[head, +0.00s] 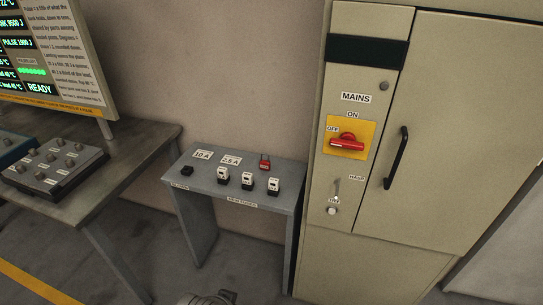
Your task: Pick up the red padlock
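The red padlock (264,164) stands near the back edge of the small grey bench (208,177), right of the middle. It looks small, with a dark shackle on top. It sits behind the white-and-black fuse blocks and close to the tall cabinet. Nothing is touching it. Neither of my grippers can be made out in the head view. Only a grey metallic rounded part shows at the bottom edge, and I cannot tell what it is.
Three fuse blocks (247,181) and a black knob-like piece (186,171) stand on the bench. The beige MAINS cabinet (370,265) with a red switch (346,143) and black handle (396,158) rises at right. A table (128,150) with a control box (55,168) is at left.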

